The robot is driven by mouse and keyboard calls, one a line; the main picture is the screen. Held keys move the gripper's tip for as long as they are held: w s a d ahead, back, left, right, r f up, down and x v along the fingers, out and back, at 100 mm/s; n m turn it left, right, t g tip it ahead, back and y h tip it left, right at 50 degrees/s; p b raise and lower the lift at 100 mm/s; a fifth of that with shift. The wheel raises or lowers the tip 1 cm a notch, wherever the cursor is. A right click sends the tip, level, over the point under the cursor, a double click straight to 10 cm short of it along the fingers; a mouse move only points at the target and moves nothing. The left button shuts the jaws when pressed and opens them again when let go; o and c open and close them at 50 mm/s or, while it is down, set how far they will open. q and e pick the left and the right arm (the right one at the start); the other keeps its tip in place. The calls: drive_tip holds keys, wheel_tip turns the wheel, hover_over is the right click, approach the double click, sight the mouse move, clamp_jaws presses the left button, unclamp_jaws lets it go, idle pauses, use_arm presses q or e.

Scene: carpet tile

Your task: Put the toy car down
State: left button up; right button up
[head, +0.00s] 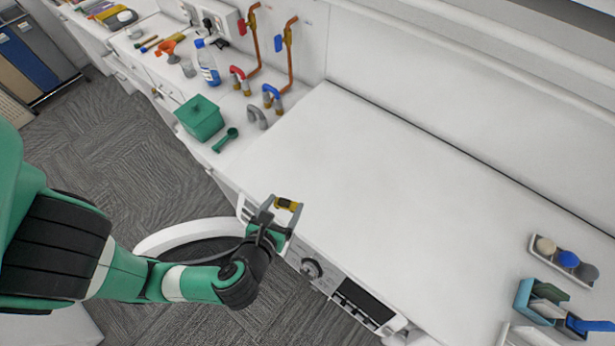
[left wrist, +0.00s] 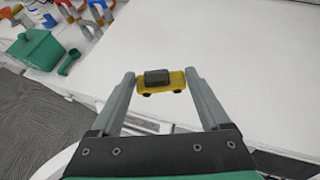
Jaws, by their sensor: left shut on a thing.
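The yellow toy car (left wrist: 177,81) with a dark top is held between the two fingers of my left gripper (left wrist: 160,84), which is shut on it. In the head view the car (head: 286,204) shows at the tips of my left gripper (head: 280,212), near the front edge of the white washing machine top (head: 370,170). I cannot tell whether the car touches the top or hangs just above it. My right gripper is in neither view.
A green box (head: 200,118) and green scoop (head: 226,140) stand left of the machine, near copper pipes with red and blue taps (head: 278,70). At the right are a tray of balls (head: 565,260) and a teal holder (head: 538,300). The middle of the top is clear.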

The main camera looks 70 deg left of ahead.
use_arm(q)
hover_over(301, 191)
drive_tip(key=s+d, duration=0.3)
wheel_tip(301, 191, down, 4)
drive_tip(key=shift+r+p, duration=0.2)
drive_tip(key=shift+p, duration=0.1)
drive_tip(key=w+a+f, duration=0.1)
drive_tip(key=f, duration=0.1)
drive_tip(key=w+a+f+b, duration=0.1)
drive_tip(key=f, duration=0.1)
drive_tip(key=w+a+f, duration=0.1)
drive_tip(key=f, duration=0.1)
drive_tip(key=shift+a, duration=0.1)
drive_tip(key=shift+w+f+b, duration=0.1)
drive_tip(key=shift+f+b, duration=0.35)
drive_tip(key=shift+f, duration=0.95)
drive_tip(key=shift+f, duration=0.1)
drive_tip(key=o, duration=1.2)
drive_tip(key=shift+c, duration=0.2)
drive_tip(key=shift+r, duration=0.2)
drive_tip(key=v, duration=1.2)
drive_tip(key=shift+f+p, duration=0.1)
drive_tip(key=shift+p, duration=0.2)
